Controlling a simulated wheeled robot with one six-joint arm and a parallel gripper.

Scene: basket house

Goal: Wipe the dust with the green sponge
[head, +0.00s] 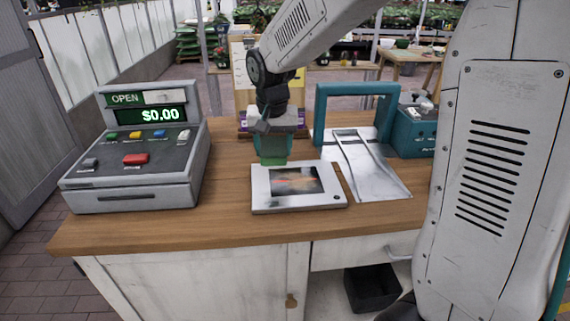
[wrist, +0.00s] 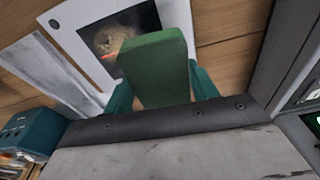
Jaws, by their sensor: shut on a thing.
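My gripper (head: 273,138) points down over the counter and is shut on the green sponge (head: 273,158). The sponge also shows in the wrist view (wrist: 155,70), held between the teal fingers. In the head view it is at the back left edge of a white tablet-like device (head: 262,193); I cannot tell whether it touches it. The device lies flat, with a dark screen (head: 296,180) that carries a brownish, reddish smudge, likely the dust. In the wrist view the sponge covers part of the device (wrist: 178,14) and the lower edge of the screen (wrist: 110,38).
A grey cash register (head: 135,193) stands at the left of the wooden counter (head: 225,222). To the right are a metal plate (head: 375,175) with a teal frame (head: 320,108) and a teal box (head: 415,138). A board stands behind my gripper. The counter's front strip is clear.

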